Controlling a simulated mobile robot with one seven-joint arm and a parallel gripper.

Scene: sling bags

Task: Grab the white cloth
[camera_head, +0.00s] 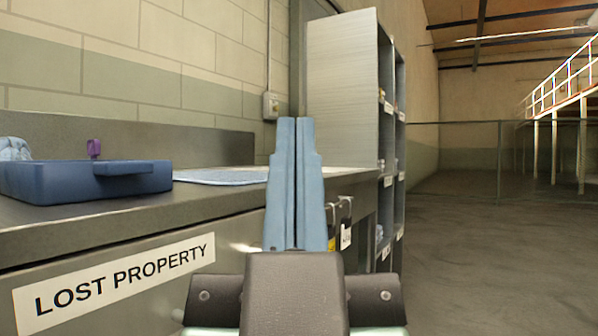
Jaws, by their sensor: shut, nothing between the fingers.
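My gripper (294,124) points upward in the middle of the view, its two blue fingers together and empty. It stands in front of the counter and hides part of it. I cannot make out a clear white cloth. A pale blue, flat mat or cloth (222,176) lies on the counter just left of my fingers. A pale strip shows on the counter right of my fingers, too small to identify. A pale blue bundle (14,149) sits in the blue tray (130,182) at the far left.
The grey counter (215,203) bears a "LOST PROPERTY" sign (118,280). A small purple item (94,148) shows in the tray. Dark items with tags hang at the counter's right end. A tall shelf unit (342,90) stands behind it. Open floor (480,260) lies to the right.

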